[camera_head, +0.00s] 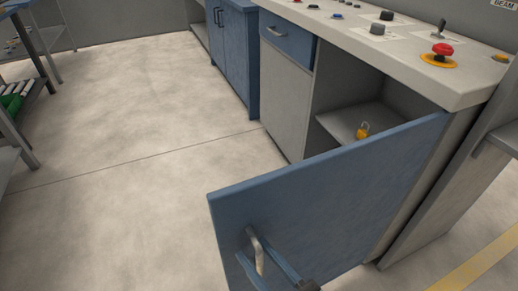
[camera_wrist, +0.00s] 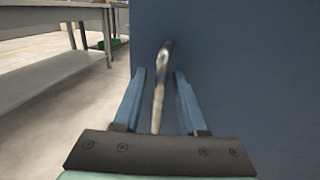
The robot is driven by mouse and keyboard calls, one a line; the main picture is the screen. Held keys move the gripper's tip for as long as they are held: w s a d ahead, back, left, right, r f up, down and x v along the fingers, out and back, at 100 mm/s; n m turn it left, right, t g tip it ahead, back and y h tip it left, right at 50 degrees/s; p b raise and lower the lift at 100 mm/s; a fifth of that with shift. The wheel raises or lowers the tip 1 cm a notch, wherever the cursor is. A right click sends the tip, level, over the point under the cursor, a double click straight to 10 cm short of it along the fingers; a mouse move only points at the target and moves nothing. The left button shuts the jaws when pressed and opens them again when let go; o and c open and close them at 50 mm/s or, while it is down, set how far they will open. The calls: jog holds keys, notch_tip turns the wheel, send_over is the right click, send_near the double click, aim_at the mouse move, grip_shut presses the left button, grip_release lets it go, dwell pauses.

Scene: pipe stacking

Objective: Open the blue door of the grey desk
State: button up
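The grey desk (camera_head: 287,112) stands at the right with a control-panel top. Its blue door (camera_head: 330,205) is swung wide open toward the viewer, showing the inside shelf. The door's metal handle (camera_head: 256,250) is at the lower left of the door. My gripper (camera_head: 258,262) is at this handle. In the wrist view, the handle (camera_wrist: 161,85) runs between the two blue fingers of my gripper (camera_wrist: 158,82), with a visible gap on each side. The fingers are apart and the blue door (camera_wrist: 250,80) fills the right side of that view.
A yellow padlock (camera_head: 363,130) sits on the shelf inside the desk. A blue drawer (camera_head: 287,40) and a blue cabinet (camera_head: 236,60) are beyond. A metal rack (camera_head: 20,110) stands at the left. The floor (camera_head: 140,130) between is clear.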

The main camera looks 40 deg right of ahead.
jog(key=shift+s, duration=0.1)
dwell(0.4)
jog(key=shift+s+f, duration=0.1)
jog(key=shift+s, duration=0.2)
jog(key=s+a+b, duration=0.1)
jog(key=s, duration=1.1)
jog(key=shift+a, duration=0.15)
